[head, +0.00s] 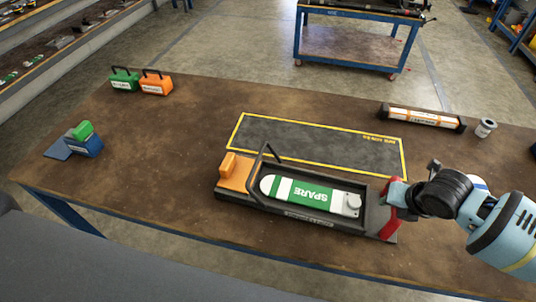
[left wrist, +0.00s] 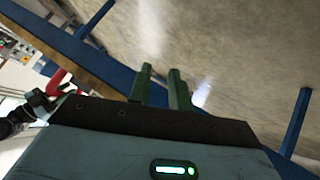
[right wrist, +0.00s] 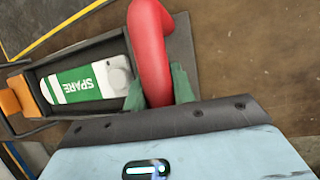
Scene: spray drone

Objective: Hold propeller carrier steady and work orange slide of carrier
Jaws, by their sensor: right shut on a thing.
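The propeller carrier (head: 300,216) is a dark tray on the bench, with a black bar handle. A green and white piece marked SPARE (head: 308,194) lies inside it. The orange slide (head: 237,175) is at its left end, and also shows in the right wrist view (right wrist: 14,98). My right gripper (right wrist: 158,92) is shut on the red handle (right wrist: 150,45) at the carrier's right end. My left gripper (left wrist: 160,78) is outside the head view. Its fingers are apart, with a narrow empty gap, over the floor beside the blue bench frame.
A yellow-edged dark mat (head: 315,142) lies just behind the carrier. Green (head: 124,82) and orange (head: 156,85) cases stand at the back left, a blue holder (head: 84,144) at the left.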

